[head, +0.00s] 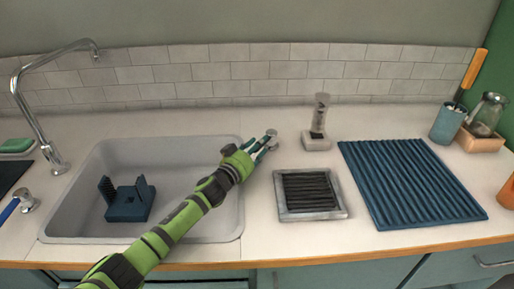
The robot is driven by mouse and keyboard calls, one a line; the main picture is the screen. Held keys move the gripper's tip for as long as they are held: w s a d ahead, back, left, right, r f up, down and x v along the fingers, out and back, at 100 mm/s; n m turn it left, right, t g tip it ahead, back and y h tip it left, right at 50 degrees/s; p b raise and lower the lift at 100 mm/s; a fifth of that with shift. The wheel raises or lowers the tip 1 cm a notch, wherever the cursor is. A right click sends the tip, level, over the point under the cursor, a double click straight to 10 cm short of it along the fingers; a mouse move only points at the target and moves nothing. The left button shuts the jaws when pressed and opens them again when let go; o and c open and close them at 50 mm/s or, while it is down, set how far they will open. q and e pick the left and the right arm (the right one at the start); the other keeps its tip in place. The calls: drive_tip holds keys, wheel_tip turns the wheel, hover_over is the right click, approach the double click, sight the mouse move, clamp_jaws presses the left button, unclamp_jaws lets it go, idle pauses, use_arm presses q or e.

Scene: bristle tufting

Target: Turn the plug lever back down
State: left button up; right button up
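The plug lever (271,134) is a small grey metal knob on the counter just right of the sink's back right corner. My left gripper (266,146) is at the lever, its fingertips right beside or against it. The fingers partly cover the lever's lower part, so its exact tilt is hard to read. I cannot tell whether the fingers are open or closed on it. The grey sink (180,150) lies to the left, under my green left arm. My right gripper is not in view.
A dark blue rack (128,207) stands in the sink beneath the tall tap (40,125). To the right are a framed black grate (310,194), a grey upright device (317,140) and a ribbed blue mat (410,182). A cup (447,124) and glass jar (488,112) stand farther right.

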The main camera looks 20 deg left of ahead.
use_arm(q)
drive_tip(key=shift+f, duration=0.15)
drive_tip(key=shift+s+a+f, duration=0.1)
drive_tip(key=shift+s+a, duration=0.1)
drive_tip(key=shift+s, duration=0.25)
drive_tip(key=v, duration=1.1)
drive_tip(key=shift+s, duration=0.1)
